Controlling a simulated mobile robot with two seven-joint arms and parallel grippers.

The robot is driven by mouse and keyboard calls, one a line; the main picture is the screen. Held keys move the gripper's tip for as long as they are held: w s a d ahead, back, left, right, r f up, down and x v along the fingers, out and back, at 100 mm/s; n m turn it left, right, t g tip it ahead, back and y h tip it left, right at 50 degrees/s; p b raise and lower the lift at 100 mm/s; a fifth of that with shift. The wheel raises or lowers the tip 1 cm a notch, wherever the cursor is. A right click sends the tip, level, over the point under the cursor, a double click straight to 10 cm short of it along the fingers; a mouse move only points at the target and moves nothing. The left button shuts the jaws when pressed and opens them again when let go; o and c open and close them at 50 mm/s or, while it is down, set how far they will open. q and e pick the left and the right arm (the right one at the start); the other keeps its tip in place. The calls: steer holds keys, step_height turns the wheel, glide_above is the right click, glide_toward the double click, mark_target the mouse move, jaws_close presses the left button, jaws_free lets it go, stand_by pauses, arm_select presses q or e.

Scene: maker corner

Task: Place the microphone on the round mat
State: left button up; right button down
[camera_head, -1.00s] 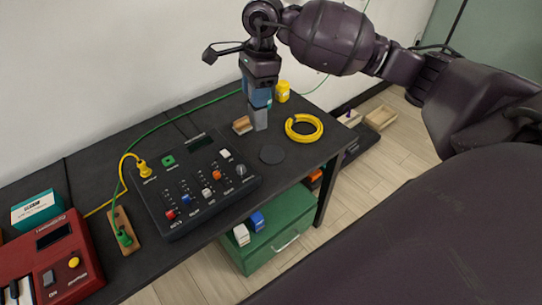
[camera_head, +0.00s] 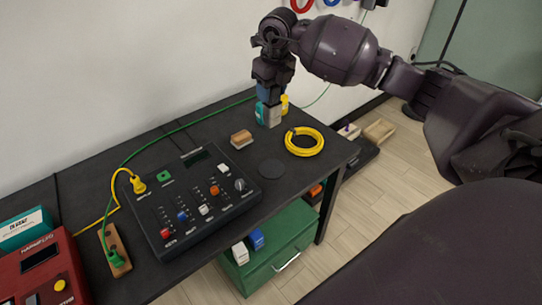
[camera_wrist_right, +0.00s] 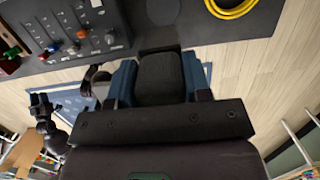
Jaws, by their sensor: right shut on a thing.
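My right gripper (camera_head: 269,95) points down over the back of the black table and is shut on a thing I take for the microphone. In the right wrist view this microphone (camera_wrist_right: 160,78) is a dark block between the blue fingers of my gripper (camera_wrist_right: 160,92). In the head view a grey end (camera_head: 273,117) shows below the fingers; whether it touches the table I cannot tell. The round mat (camera_head: 271,169) is a flat dark disc, bare, nearer the front edge. It also shows in the right wrist view (camera_wrist_right: 162,10).
A yellow coiled cable (camera_head: 305,141) lies right of the mat. A black control panel (camera_head: 205,201) stands to its left, and a wooden block (camera_head: 241,139) lies behind it. A yellow bottle (camera_head: 284,104) and something teal (camera_head: 260,112) are close to the gripper.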

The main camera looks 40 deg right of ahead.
step_height(320, 180, down, 18)
steer(key=b, duration=0.1)
steer(key=shift+b, duration=0.4)
steer(key=shift+f, duration=0.2)
steer(key=c, duration=1)
jaws_free()
steer(key=shift+f, duration=0.15)
steer(key=o, duration=0.4)
steer(key=shift+o, duration=0.2)
